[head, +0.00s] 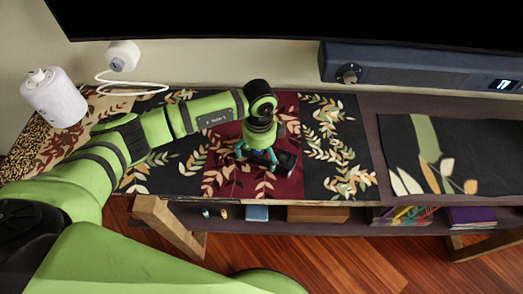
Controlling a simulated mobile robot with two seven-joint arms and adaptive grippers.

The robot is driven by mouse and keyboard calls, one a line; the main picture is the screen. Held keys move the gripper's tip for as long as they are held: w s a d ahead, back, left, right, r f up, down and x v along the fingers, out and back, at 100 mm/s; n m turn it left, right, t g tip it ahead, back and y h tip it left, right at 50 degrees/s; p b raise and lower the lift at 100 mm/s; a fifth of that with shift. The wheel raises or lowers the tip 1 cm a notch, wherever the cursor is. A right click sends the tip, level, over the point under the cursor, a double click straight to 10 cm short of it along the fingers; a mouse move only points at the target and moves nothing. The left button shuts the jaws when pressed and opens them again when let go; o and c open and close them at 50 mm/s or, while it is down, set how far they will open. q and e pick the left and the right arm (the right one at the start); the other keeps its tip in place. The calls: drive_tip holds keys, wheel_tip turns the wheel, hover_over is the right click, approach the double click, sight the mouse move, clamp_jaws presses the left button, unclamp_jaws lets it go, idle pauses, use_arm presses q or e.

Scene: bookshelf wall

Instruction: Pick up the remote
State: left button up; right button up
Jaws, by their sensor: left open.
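My left gripper (257,157) points down over the dark red section of the patterned runner on the shelf top. Its teal fingers are spread apart, open. A small dark object, seemingly the remote (287,162), lies on the runner at and just right of the fingers. Part of it is hidden behind the gripper, and I cannot tell whether the fingers touch it. My right gripper is not in view.
A white cylindrical device (53,98) and a white cable stand at the left. A blue-grey soundbar (420,66) hangs under the screen at the back. The runner (340,145) is clear to the right. Books (470,217) and small items sit on the lower shelf.

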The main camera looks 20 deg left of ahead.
use_arm(q)
drive_tip(key=c, duration=1.4)
drive_tip(key=shift+o, duration=0.2)
drive_tip(key=shift+r, duration=0.15)
